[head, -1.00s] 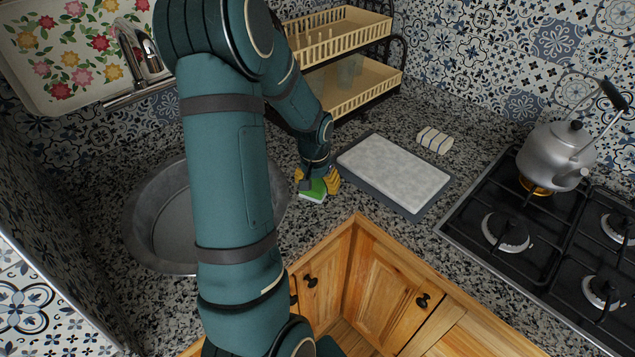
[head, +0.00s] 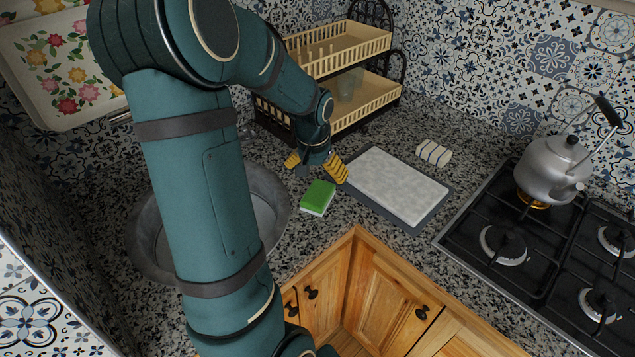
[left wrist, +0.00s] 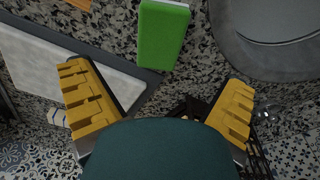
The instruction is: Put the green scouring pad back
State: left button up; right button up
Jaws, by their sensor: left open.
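The green scouring pad (head: 318,196), with a pale underside, lies on the granite counter between the round metal sink (head: 270,196) and the white board (head: 396,184). My left gripper (head: 317,167) is just behind the pad in the head view, its yellow fingers spread and empty. In the left wrist view the pad (left wrist: 163,34) lies beyond the open fingers (left wrist: 160,105), apart from them and between the board and the sink. My right gripper is not in view.
A two-tier dish rack (head: 345,98) stands behind my left gripper. A striped rolled cloth (head: 434,153) lies beyond the board. At right a kettle (head: 552,168) sits over a lit burner on the black hob (head: 507,262). The counter in front of the pad is clear.

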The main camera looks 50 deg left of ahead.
pick_arm(q)
jog(key=shift+s+d+r, duration=0.1)
jog(key=shift+s+r, duration=0.05)
jog(key=shift+r, duration=1.25)
